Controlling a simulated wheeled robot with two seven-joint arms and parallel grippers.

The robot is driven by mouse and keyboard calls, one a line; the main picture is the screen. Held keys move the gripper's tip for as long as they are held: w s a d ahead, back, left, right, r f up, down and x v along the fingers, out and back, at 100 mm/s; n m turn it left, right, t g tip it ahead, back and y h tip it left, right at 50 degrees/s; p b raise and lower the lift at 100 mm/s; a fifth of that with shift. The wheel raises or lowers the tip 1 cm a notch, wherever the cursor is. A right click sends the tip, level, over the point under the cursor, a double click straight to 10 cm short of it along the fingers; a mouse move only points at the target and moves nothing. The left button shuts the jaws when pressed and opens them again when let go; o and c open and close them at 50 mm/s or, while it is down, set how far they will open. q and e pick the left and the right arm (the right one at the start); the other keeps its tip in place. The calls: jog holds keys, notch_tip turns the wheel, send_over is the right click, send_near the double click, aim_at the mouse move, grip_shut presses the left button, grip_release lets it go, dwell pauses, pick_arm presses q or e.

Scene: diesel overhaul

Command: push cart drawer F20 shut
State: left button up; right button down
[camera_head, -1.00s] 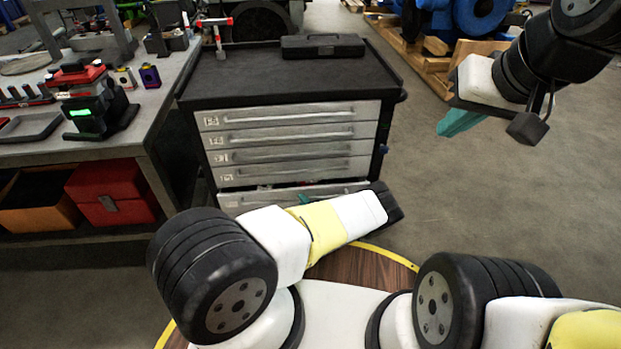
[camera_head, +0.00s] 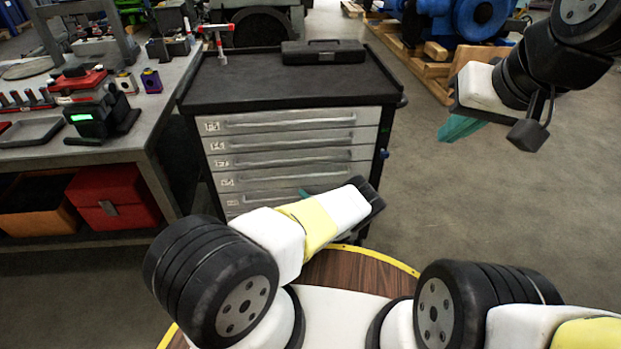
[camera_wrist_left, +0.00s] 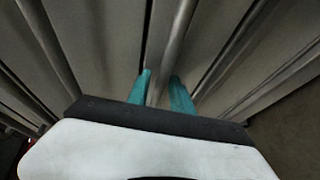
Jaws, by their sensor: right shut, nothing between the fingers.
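The cart (camera_head: 290,82) has a stack of grey drawers with bar handles. The labels are too blurred to read, so I cannot tell which is F20 by its mark. The lowest visible drawer (camera_head: 240,200) looks level with those above, with no open gap showing; my left arm hides much of it. My left gripper (camera_head: 304,193) is at this drawer's front. In the left wrist view, its two teal fingers (camera_wrist_left: 162,88) stand apart close to the drawer fronts, near a handle bar; contact is unclear. My right gripper (camera_head: 460,128) is shut and empty, right of the cart.
A workbench (camera_head: 150,140) stands left of the cart, with red and orange bins (camera_head: 113,196) below. A black case (camera_head: 322,51) and a red-topped tool (camera_head: 217,40) are on the cart top. The floor (camera_head: 480,220) right of the cart is clear.

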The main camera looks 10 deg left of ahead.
pick_arm(q)
jog(key=shift+o, duration=0.2)
jog(key=shift+s, duration=0.1)
jog(key=v, duration=0.7)
jog(key=shift+s+d, duration=0.2)
jog(key=shift+s, duration=0.05)
